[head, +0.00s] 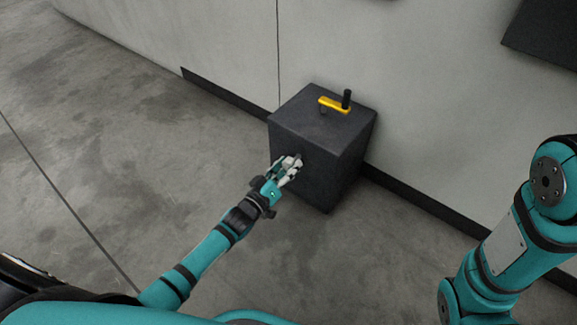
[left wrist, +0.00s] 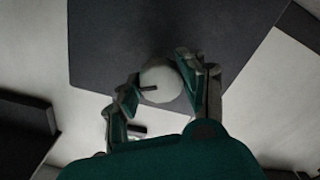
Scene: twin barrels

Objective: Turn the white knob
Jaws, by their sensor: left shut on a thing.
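The white knob (left wrist: 161,84) is a round disc with a dark pointer mark, on the face of a dark grey box (left wrist: 110,40). In the left wrist view it sits between the two fingers of my left gripper (left wrist: 158,92), which is shut on it. In the head view my left gripper (head: 290,166) reaches the left front face of the box (head: 335,165). The knob is mostly hidden there by the fingers. My right gripper is out of view; only part of my right arm shows at the right.
The box stands on the concrete floor (head: 130,150) near a pale wall (head: 430,110) with a dark base strip. The floor left of the box is clear.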

